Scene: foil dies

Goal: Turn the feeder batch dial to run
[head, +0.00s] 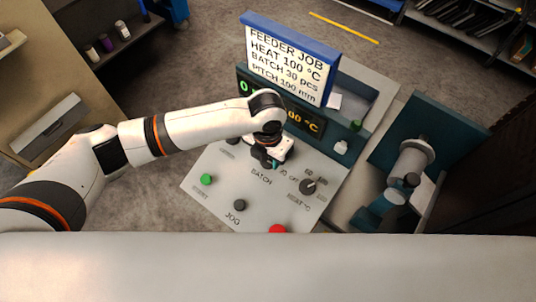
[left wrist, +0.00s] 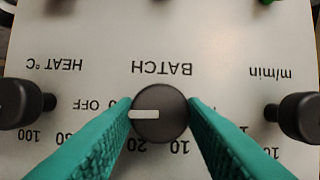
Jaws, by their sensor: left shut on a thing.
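The batch dial (left wrist: 160,114) is a dark round knob with a white pointer line, under the upside-down word BATCH in the left wrist view. Its pointer lies toward the left of that view, toward a number partly hidden by a finger, of which a 0 shows. The marks 20 and 10 lie below the knob. My left gripper (head: 268,161) is shut on the dial, its green fingers (left wrist: 160,112) on either side. In the head view the gripper hides the dial. The job sign (head: 288,62) reads HEAT 100 °C, BATCH 30 pcs, PITCH 100 mm. My right gripper is not in view.
The heat dial (head: 307,187) stands beside the batch dial, close to one finger in the left wrist view (left wrist: 20,103). Another dark knob (left wrist: 300,116) is on the other side. A green button (head: 207,179), a dark button (head: 240,205) and a red button (head: 278,229) sit nearer on the panel.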

